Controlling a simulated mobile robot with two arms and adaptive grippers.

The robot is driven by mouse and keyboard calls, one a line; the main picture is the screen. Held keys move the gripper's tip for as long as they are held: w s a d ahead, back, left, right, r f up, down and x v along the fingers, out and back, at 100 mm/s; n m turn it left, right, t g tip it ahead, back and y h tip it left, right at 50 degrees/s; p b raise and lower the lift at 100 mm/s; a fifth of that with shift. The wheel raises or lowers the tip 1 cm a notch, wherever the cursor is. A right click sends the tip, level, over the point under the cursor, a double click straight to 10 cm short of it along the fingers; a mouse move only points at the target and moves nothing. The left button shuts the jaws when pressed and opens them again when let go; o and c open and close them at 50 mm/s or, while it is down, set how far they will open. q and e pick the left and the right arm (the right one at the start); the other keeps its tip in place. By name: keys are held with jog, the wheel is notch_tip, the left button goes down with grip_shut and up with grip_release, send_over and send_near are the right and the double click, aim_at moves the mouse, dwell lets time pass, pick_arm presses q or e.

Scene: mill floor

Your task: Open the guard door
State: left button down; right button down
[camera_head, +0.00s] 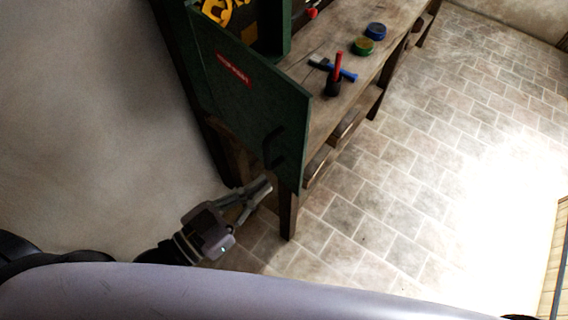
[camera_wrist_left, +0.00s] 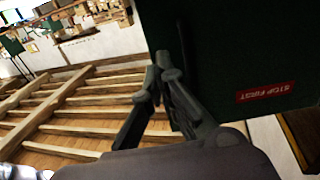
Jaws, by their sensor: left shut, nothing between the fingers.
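The guard door (camera_head: 235,88) is a dark green panel with a red label, standing swung out from its green housing at the bench's near end. Its dark handle (camera_head: 272,147) is near the door's lower free edge. My left gripper (camera_head: 262,187) is just below the handle and appears apart from it, shut and empty. In the left wrist view the fingers (camera_wrist_left: 165,75) are in front of the green door (camera_wrist_left: 235,45), whose label reads STOP FIRST upside down. Whether the fingertips touch the door I cannot tell. My right gripper is in neither view.
Yellow machine parts (camera_head: 218,11) show behind the door. The wooden bench (camera_head: 318,110) holds a red-handled tool (camera_head: 335,75), a blue-handled tool (camera_head: 347,75) and two round tins, blue (camera_head: 376,31) and green (camera_head: 363,46). The tiled floor (camera_head: 430,150) to the right is clear; a plain wall is left.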

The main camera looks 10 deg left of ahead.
aim_at(295, 161)
pick_arm(q)
jog(key=p+x, duration=0.1)
jog(key=x, duration=0.4)
jog(key=shift+w+r+p, duration=0.15)
jog(key=shift+p, duration=0.2)
jog(key=shift+w+d, duration=0.45)
jog(key=shift+f, duration=0.2)
